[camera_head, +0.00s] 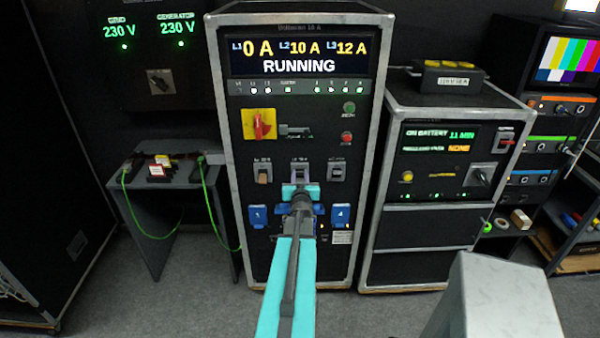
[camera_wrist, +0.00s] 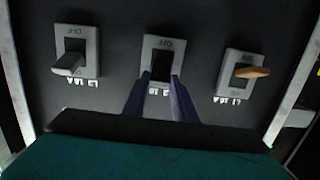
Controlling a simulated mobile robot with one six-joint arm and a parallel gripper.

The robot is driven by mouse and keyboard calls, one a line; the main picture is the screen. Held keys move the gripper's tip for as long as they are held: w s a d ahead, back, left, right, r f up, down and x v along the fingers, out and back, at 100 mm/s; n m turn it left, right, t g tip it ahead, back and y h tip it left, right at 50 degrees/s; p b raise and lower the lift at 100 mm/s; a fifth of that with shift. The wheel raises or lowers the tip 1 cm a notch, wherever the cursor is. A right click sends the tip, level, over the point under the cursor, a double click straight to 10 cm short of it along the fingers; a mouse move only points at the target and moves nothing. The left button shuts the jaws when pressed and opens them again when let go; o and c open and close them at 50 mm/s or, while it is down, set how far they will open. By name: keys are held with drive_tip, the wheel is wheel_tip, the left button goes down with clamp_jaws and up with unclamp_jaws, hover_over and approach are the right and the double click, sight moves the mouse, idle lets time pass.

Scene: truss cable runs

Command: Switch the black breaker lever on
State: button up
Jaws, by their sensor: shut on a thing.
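The black breaker lever (camera_wrist: 160,66) is in the middle switch of a row of three, seen in the wrist view as a dark shape on a grey plate. In the head view its grey plate (camera_head: 299,172) stands just above my gripper (camera_head: 301,190). In the wrist view the two dark fingers of my gripper (camera_wrist: 158,95) reach onto the lower part of this plate, shut on the black lever. The fingers partly hide the lever, and I cannot tell its exact position.
A brown lever (camera_wrist: 252,72) and a grey lever (camera_wrist: 70,64) flank it in the wrist view, whose labels appear upside down. In the head view, a red rotary switch (camera_head: 261,125) is above and blue connectors (camera_head: 340,215) below. The display (camera_head: 297,55) reads RUNNING, with L1 at 0 A.

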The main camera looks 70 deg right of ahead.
drive_tip(key=p, duration=0.3)
drive_tip(key=shift+w+r, duration=0.1)
drive_tip(key=shift+r, duration=0.15)
drive_tip(key=o, duration=1)
drive_tip(key=shift+f, duration=0.1)
drive_tip(key=shift+o, duration=0.2)
drive_tip(key=shift+a, duration=0.1)
